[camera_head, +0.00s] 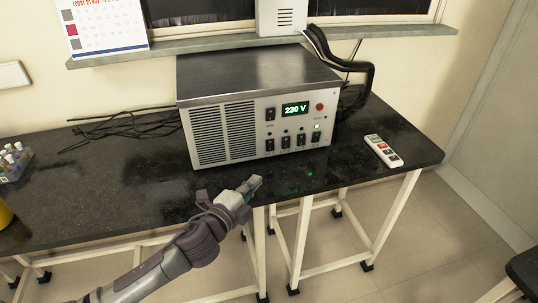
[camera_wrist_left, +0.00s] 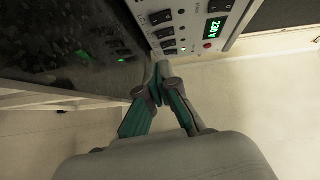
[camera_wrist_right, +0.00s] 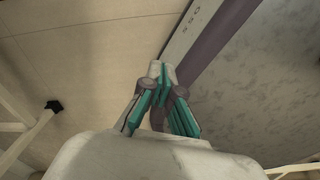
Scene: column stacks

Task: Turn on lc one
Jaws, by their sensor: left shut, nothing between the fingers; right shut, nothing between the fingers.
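A grey metal power unit (camera_head: 222,133) stands on the black table, its front showing a green display (camera_head: 295,109) that reads 230 V. Below the display is a row of black rocker switches (camera_head: 285,142), with a single switch (camera_head: 270,114) above at left. A small light (camera_head: 317,127) glows above the rightmost switch. My right gripper (camera_wrist_right: 161,68) is shut and empty, away from the unit.
A white remote (camera_head: 383,151) with coloured buttons lies on the table (camera_head: 90,205) right of the unit. Black cables (camera_head: 130,128) lie at left, and thick ones run down at the unit's right. A rack of tubes (camera_head: 14,160) stands far left.

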